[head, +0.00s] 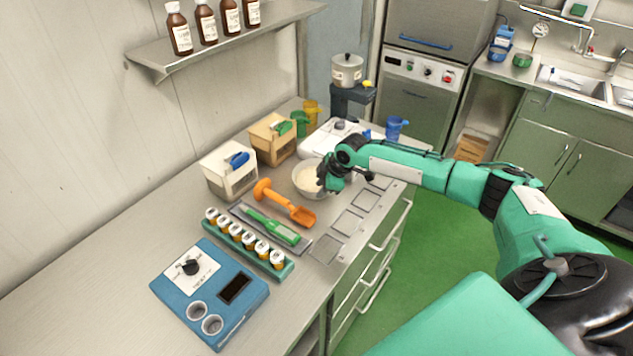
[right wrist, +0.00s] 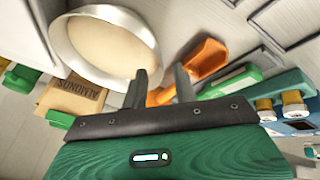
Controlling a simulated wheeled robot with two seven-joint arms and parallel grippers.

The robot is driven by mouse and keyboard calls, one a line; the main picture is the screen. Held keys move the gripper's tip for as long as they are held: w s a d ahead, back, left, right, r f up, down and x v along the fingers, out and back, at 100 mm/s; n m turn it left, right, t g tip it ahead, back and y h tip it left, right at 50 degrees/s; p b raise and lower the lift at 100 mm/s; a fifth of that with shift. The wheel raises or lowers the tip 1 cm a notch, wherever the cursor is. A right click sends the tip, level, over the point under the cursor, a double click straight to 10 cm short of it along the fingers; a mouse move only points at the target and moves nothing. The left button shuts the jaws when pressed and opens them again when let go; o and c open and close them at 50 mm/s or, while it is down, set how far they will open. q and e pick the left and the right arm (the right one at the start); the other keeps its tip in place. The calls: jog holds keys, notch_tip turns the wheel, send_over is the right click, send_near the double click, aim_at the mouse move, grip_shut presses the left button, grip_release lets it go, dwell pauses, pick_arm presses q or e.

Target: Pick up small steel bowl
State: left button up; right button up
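The small steel bowl (head: 301,188) stands on the steel counter and has a pale cream filling. In the right wrist view the bowl (right wrist: 62,48) shows large at upper left. My right gripper (head: 325,180) is at the bowl's right side in the head view and hides part of its rim. In the right wrist view its two fingers (right wrist: 161,73) are apart, with nothing held between them. One finger overlaps the bowl's rim and the other lies outside it; I cannot tell whether either touches. My left gripper is not in view.
An orange scoop (head: 300,215), a green-handled tool (head: 270,225) and a green rack of jars (head: 240,238) lie nearby. A cardboard box (head: 272,140), a white box (head: 228,172) and a white scale (head: 320,142) stand around the bowl. A blue device (head: 225,270) is at the front.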

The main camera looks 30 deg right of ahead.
aim_at(313, 196)
jog(key=p+x, duration=0.1)
jog(key=x, duration=0.2)
jog(key=shift+w, duration=0.1)
jog(key=shift+w+f+p, duration=0.15)
jog(key=shift+f+p, duration=0.2)
jog(key=shift+f, duration=0.15)
jog(key=shift+c, duration=0.4)
grip_shut()
dwell(0.5)
jog(key=shift+r, duration=0.1)
